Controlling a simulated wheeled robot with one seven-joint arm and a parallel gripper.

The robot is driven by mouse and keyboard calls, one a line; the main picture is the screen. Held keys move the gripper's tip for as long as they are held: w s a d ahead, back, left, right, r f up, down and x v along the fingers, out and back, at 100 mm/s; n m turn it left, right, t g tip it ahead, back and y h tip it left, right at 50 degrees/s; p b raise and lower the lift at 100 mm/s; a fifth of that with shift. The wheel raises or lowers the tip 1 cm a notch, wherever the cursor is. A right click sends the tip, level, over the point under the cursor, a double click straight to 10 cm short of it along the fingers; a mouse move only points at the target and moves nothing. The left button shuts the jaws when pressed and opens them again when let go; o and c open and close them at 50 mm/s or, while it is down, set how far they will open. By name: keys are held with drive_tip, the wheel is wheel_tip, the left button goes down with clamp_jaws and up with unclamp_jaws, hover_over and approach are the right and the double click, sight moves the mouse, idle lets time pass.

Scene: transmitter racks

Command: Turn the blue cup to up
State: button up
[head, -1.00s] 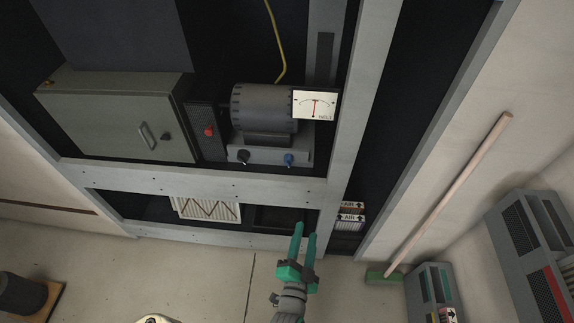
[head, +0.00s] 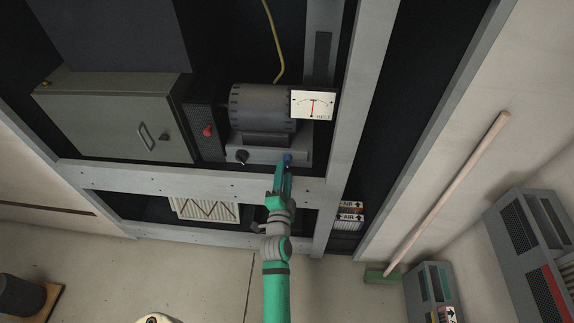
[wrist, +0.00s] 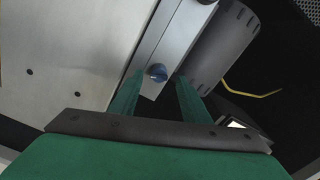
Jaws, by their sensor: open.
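The blue cup (head: 287,157) is a small blue knob-like piece on the front of the grey base under the motor, at its right end. In the wrist view the blue cup (wrist: 157,72) shows between and just beyond my two green fingertips. My gripper (head: 283,168) is open, right in front of the cup. In the wrist view my gripper (wrist: 160,76) has one finger on each side of the cup, with gaps, and I see no contact. Which way the cup's mark points is too small to tell.
A black knob (head: 242,156) sits left on the same base. The grey motor (head: 263,107) and the white BELT meter (head: 313,104) are above. A red knob (head: 207,131) is on the panel to the left. The frame's crossbar (head: 190,184) runs below the base.

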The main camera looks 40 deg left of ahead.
sight(286, 165)
drive_tip(key=x, duration=0.3)
drive_tip(key=shift+w+a, duration=0.1)
drive_tip(key=shift+w, duration=0.1)
drive_tip(key=shift+w+a, duration=0.2)
drive_tip(key=shift+w, duration=0.35)
drive_tip(key=shift+d, duration=0.1)
drive_tip(key=c, duration=1)
